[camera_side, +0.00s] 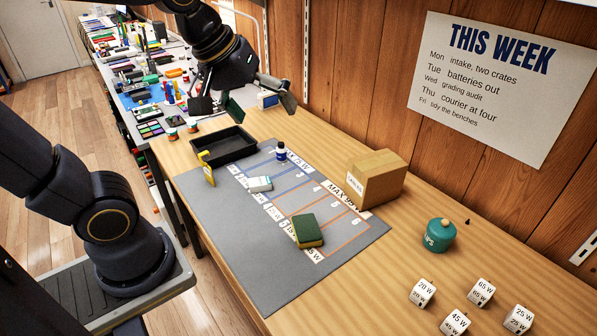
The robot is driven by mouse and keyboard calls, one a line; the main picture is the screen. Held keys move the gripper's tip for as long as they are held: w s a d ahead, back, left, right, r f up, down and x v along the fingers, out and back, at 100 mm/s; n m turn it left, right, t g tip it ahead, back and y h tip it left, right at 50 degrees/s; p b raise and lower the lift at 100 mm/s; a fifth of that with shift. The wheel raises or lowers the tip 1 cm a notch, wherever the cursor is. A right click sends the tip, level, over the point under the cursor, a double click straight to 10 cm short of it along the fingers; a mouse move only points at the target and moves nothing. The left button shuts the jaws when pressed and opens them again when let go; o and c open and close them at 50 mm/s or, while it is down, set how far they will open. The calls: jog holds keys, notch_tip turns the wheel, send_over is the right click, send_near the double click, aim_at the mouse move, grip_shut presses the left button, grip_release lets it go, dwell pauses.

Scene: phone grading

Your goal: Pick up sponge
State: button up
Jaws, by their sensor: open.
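The sponge (308,231), with a dark green top and a yellow underside, lies flat on the grey mat (236,255), over the printed grid near the mat's right side. My gripper (245,104) is open and high above the bench, up and to the left of the sponge, well apart from it. A dark green flat shape shows between its fingers; I cannot tell whether it is part of the gripper or something behind.
A black tray (224,146), yellow item (207,170), small dark bottle (281,151) and white block (259,184) are left of the sponge. A cardboard box (376,178) stands behind right. A teal pot (439,235) and several white labelled cubes (455,322) are farther right. The mat's front is clear.

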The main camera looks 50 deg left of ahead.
jog(key=w+f+n+g, duration=0.1)
jog(key=w+f+n, duration=0.2)
jog(key=w, duration=0.3)
jog(key=n+g, duration=0.2)
jog(key=n, duration=0.1)
send_over(307, 226)
notch_tip(307, 226, down, 7)
notch_tip(307, 226, down, 22)
jog(key=g, duration=0.3)
jog(key=shift+w+y, duration=0.1)
jog(key=shift+y, duration=0.2)
jog(key=shift+f, duration=3.05)
jog(key=c, duration=0.8)
